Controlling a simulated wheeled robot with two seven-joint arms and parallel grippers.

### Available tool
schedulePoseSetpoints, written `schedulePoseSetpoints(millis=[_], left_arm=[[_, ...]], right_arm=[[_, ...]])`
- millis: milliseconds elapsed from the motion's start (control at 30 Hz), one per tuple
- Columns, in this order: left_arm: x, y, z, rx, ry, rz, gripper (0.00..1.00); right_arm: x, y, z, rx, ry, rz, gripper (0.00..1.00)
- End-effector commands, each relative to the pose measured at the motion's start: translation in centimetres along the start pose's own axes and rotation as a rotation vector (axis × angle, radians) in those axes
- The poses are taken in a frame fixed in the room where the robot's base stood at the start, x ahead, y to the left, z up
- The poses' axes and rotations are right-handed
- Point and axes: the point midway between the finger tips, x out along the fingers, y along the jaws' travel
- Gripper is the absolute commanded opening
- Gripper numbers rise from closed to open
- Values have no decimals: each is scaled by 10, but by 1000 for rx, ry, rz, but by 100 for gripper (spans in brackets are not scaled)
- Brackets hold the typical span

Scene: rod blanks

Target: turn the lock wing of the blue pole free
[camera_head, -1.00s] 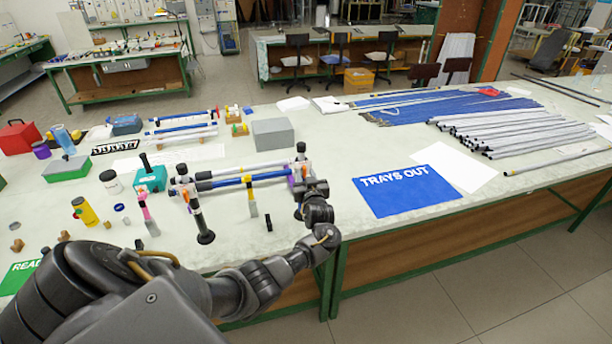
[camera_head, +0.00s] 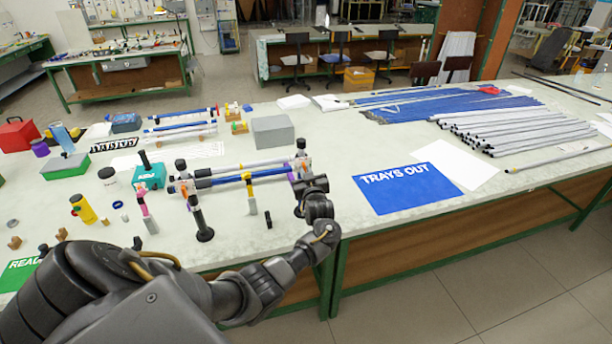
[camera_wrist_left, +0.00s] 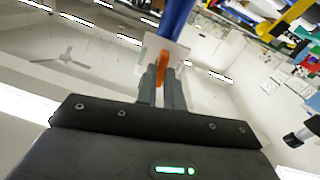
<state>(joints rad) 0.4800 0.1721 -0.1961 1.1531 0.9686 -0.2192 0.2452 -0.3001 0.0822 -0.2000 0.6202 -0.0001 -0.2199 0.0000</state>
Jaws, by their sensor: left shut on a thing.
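The blue pole (camera_head: 230,178) lies level across holders near the front of the table, beside a grey pole. It also shows in the left wrist view (camera_wrist_left: 176,18), coming down from the top to a white plate (camera_wrist_left: 165,50). An orange lock wing (camera_wrist_left: 161,88) sits below this plate, between my gripper's fingers. My left gripper (camera_wrist_left: 161,82) is shut on the wing. In the head view my left gripper (camera_head: 301,190) is at the right end of the blue pole, where my own wrist hides the wing. My right gripper is not in view.
A black upright post (camera_head: 201,222) and a yellow-topped tool (camera_head: 251,196) stand in front of the pole. A teal box (camera_head: 150,177) stands to its left and a grey box (camera_head: 272,131) behind it. A blue TRAYS OUT sheet (camera_head: 408,188) lies flat to the right.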

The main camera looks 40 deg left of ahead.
Motion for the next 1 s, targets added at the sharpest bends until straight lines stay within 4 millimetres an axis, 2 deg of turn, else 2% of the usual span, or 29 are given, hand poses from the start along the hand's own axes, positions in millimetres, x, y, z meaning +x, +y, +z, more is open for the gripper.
schedulePoseSetpoints(millis=[33, 1000], left_arm=[[0, -1, 5, -39, 1, -1, 0], [0, -4, 8, -951, 2, 0, 0]], right_arm=[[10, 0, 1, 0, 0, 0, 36], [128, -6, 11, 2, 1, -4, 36]])
